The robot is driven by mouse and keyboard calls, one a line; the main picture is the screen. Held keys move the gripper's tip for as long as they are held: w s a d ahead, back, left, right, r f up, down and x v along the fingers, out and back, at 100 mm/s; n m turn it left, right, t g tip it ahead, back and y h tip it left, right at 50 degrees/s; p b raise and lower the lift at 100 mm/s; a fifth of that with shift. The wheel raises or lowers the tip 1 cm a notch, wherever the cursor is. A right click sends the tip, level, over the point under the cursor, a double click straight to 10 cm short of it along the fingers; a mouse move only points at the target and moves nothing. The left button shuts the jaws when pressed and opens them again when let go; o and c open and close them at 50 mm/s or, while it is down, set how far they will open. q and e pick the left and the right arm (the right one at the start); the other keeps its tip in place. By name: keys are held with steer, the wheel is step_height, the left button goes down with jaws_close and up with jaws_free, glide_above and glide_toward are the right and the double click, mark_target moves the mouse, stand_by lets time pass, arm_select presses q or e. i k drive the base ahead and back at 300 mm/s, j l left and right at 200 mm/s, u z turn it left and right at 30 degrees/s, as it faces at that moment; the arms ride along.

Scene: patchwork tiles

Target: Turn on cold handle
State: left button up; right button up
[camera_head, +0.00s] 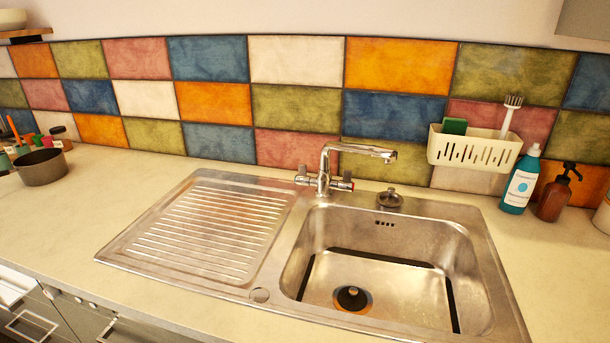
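A chrome faucet (324,168) stands behind the sink, its spout bent over to the right. A small handle sits on each side of its base: the left handle (302,175) and the right handle (345,182). I cannot tell from their markings which one is cold. No water shows coming from the spout. The steel sink basin (400,238) is below the spout, with a dark drain (352,298) in its floor. Neither of my grippers is in view.
A ribbed drainboard (205,232) lies left of the basin. A white caddy (470,150) hangs on the tiles, with a blue bottle (521,182) and brown pump bottle (556,195) to its right. A dark pot (42,168) is far left. The space around the faucet is clear.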

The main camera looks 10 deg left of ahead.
mark_target(301, 179)
steer(key=z, duration=1.25)
steer(key=k+j+z, duration=0.35)
steer(key=j, duration=0.2)
steer(key=k+j+z, duration=0.3)
steer(key=j, duration=0.2)
steer(key=k+j, duration=0.25)
